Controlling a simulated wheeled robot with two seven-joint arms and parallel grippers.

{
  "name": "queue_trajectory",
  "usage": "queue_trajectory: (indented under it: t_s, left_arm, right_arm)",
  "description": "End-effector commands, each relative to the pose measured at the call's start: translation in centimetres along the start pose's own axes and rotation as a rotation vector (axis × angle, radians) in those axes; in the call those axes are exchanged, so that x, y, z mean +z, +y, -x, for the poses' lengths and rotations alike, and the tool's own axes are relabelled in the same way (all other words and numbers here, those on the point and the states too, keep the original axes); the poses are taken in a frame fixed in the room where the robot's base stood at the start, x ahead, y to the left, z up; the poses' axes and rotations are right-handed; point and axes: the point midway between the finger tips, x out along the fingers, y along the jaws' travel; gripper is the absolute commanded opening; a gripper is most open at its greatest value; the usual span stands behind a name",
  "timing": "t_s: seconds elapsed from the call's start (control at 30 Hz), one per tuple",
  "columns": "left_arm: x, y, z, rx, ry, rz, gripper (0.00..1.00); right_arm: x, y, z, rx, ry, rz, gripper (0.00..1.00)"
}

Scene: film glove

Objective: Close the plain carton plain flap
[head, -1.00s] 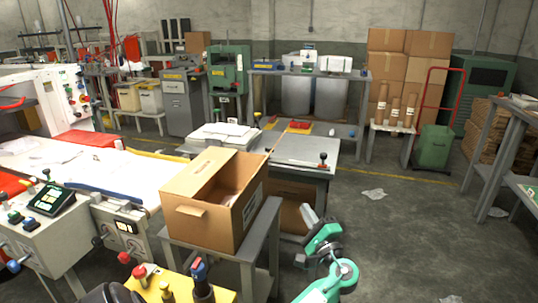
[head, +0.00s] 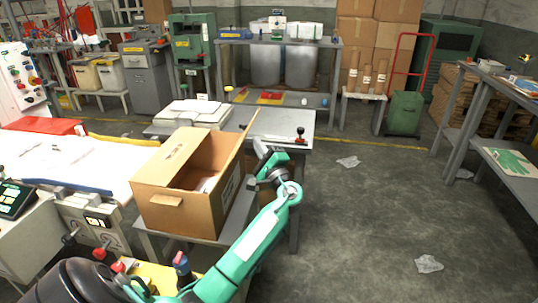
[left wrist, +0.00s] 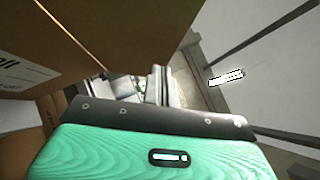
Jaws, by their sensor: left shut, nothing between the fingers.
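The plain carton (head: 190,211) is a brown cardboard box standing open on a grey stand. A flap (head: 176,152) with a small dark mark lies along its left top edge. An unmarked flap (head: 242,138) stands up along its right edge, tilted outward. My left gripper (head: 261,149) is shut and empty, just outside this right flap; whether it touches is unclear. In the left wrist view the shut fingers (left wrist: 158,86) point away beside brown cardboard (left wrist: 95,30) with a white label. The right gripper is not in view.
The grey stand (head: 240,208) holds the carton close to my left arm. A grey worktable (head: 280,128) with a red-knobbed lever stands behind. White machine benches lie to the left.

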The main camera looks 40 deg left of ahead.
Motion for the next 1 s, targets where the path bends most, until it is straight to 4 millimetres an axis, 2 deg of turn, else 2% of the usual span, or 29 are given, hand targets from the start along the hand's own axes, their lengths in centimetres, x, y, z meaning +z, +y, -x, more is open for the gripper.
queue_trajectory:
  t_s: [0.2,0.8,1.0]
  left_arm:
    - [1.2,-0.1,-1.2,0.0,0.0,0.001,0.0]
    - [1.7,-0.3,-1.6,0.028,-0.001,0.03,0.0]
    - [2.6,-0.7,-2.5,0.102,-0.001,0.104,0.0]
  right_arm:
    - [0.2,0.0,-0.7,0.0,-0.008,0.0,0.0]
    - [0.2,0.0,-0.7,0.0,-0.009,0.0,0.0]
    - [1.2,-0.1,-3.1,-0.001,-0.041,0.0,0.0]
